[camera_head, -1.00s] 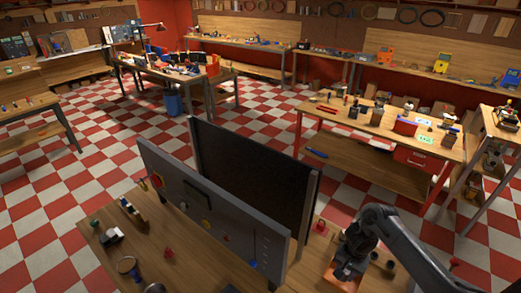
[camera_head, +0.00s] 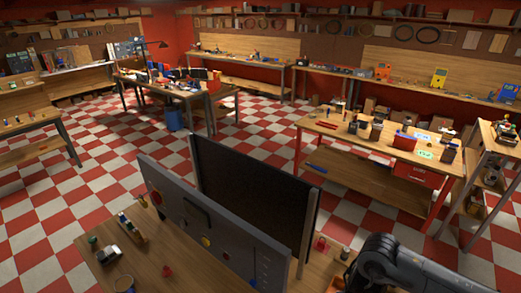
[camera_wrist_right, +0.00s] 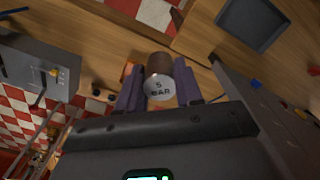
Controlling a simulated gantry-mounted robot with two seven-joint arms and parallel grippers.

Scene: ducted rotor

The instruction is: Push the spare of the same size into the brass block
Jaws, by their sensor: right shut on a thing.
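My right gripper (camera_wrist_right: 159,78) shows in the right wrist view with two purple fingers, shut on a short cylinder (camera_wrist_right: 158,90). My left gripper is in no view. I cannot make out the brass block for certain. A grey panel (camera_head: 205,222) with coloured round parts stands upright on the near wooden bench (camera_head: 185,270).
A dark board (camera_head: 250,195) stands behind the panel. In the right wrist view a dark square tray (camera_wrist_right: 252,24) lies at the top right. Other cluttered benches stand farther back across the checkered floor.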

